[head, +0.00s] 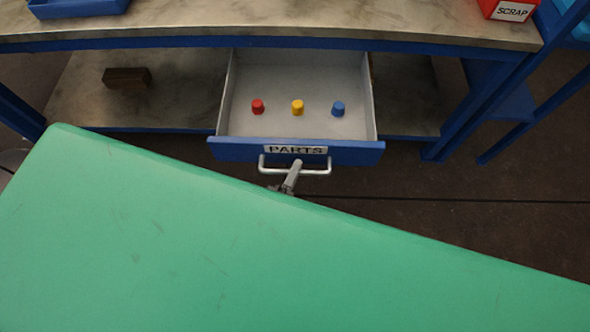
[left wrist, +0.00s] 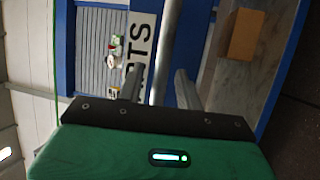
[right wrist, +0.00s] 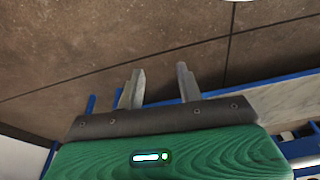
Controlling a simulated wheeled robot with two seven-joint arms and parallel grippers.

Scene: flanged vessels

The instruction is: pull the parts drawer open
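The blue-fronted parts drawer (head: 225,149), labelled PARTS, stands pulled out from under the bench in the head view. Its light grey inside shows. A silver bar handle (head: 318,172) runs across its front. My left gripper (head: 296,167) is at the middle of this handle. In the left wrist view, the handle bar (left wrist: 163,60) passes between the two fingers of my left gripper (left wrist: 160,82). Whether they press on the bar is unclear. My right gripper (right wrist: 160,75) shows its fingers apart and empty over the brown floor. It is not visible in the head view.
Red (head: 257,107), yellow (head: 297,107) and blue (head: 338,109) pieces stand inside the drawer. A brown block (head: 127,78) lies on the lower shelf (head: 180,90). A red SCRAP bin (head: 508,9) and a blue tray (head: 78,8) sit on the bench top (head: 280,22).

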